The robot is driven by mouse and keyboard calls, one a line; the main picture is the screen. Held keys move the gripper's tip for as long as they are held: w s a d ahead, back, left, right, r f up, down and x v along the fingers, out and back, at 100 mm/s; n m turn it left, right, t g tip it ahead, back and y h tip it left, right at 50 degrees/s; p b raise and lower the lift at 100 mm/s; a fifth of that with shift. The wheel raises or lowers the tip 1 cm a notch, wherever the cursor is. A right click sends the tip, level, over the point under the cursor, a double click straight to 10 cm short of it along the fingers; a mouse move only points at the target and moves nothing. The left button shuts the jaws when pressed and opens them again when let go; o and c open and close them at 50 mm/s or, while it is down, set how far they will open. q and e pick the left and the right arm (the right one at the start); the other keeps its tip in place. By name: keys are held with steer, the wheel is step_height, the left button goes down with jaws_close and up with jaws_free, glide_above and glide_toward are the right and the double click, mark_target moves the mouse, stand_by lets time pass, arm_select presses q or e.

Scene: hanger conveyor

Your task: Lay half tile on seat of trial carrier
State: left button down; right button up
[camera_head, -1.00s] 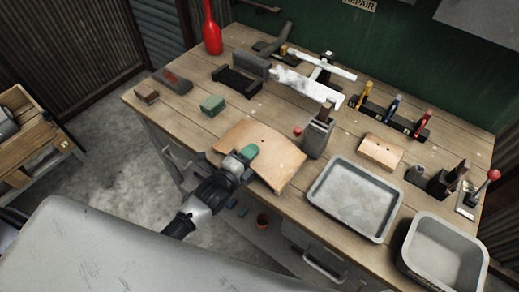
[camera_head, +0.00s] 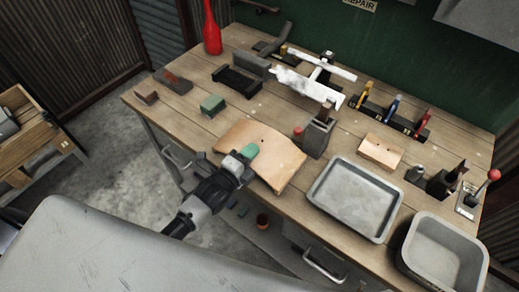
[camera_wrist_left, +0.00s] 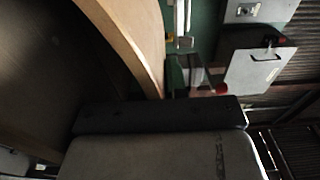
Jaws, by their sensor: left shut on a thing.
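A large tan, slightly curved tile (camera_head: 272,160) with a small hole shows over the front of the bench. My left gripper (camera_head: 247,153) is shut on its near left edge, with a green fingertip on top. I cannot tell the tile's height above the bench. Its curved edge (camera_wrist_left: 135,35) shows close up in the left wrist view. A smaller tan tile (camera_head: 380,152) with two holes lies at the right of the bench. Which tile is the half tile is not certain. A white T-shaped frame (camera_head: 306,85), perhaps the trial carrier, stands at the back. My right gripper is out of view.
A grey post block (camera_head: 317,137) stands just right of the held tile. Grey trays (camera_head: 312,197) (camera_head: 408,246) take the front right. A green block (camera_head: 212,104) sits left. A rack (camera_head: 391,113) with coloured tools and a red bottle (camera_head: 211,30) stand behind.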

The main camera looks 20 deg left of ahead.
arm_select(q)
steer(key=shift+r, duration=0.15)
steer(key=shift+r+p, duration=2.35)
steer(key=shift+r, duration=0.15)
